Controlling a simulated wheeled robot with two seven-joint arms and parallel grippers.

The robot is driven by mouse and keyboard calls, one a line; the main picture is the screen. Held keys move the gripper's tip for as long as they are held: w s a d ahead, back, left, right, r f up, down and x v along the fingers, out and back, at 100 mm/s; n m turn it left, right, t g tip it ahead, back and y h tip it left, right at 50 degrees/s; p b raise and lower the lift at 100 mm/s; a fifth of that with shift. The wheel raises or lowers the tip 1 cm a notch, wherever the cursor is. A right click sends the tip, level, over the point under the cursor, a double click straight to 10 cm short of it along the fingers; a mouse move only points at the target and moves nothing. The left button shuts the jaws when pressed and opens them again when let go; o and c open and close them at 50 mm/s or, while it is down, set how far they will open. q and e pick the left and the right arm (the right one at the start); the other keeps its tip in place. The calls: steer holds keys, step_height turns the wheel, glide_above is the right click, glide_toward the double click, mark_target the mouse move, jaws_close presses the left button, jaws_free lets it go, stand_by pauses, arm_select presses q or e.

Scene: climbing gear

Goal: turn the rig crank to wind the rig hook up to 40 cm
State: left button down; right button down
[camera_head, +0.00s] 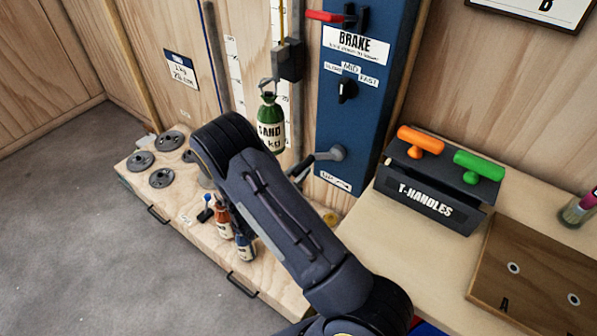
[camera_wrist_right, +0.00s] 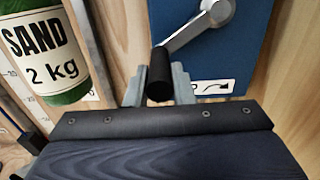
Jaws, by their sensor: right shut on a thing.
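The rig crank (camera_head: 330,155) is a grey arm with a dark handle, low on the blue rig panel (camera_head: 360,115). In the right wrist view the crank arm (camera_wrist_right: 200,28) runs down and left to its black handle (camera_wrist_right: 159,75). My right gripper (camera_wrist_right: 158,86) is shut on that handle, one finger on each side. In the head view my right arm hides most of this gripper. The rig hook (camera_head: 268,84) hangs beside the scale strip (camera_head: 235,60) with a green sand bottle (camera_head: 270,122) on it. The bottle also shows in the right wrist view (camera_wrist_right: 42,55). My left gripper is not in view.
A red brake lever (camera_head: 323,16) and a black speed knob (camera_head: 346,90) sit above the crank. The T-handles box (camera_head: 425,195) stands right on the bench. Weight discs (camera_head: 162,178) and small bottles (camera_head: 222,222) sit on the low shelf, close to my right arm.

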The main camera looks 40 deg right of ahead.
steer(key=shift+w+r+m+b, duration=0.3)
steer(key=shift+m+b, duration=0.2)
steer(key=shift+m, duration=0.1)
steer(key=shift+w+a+r+m, duration=0.1)
steer(key=shift+w+r+m, duration=0.05)
steer(key=shift+r+m, duration=0.3)
steer(key=c, duration=1.3)
jaws_free()
steer(key=shift+o, duration=0.2)
steer(key=v, duration=0.7)
steer(key=shift+a, duration=0.4)
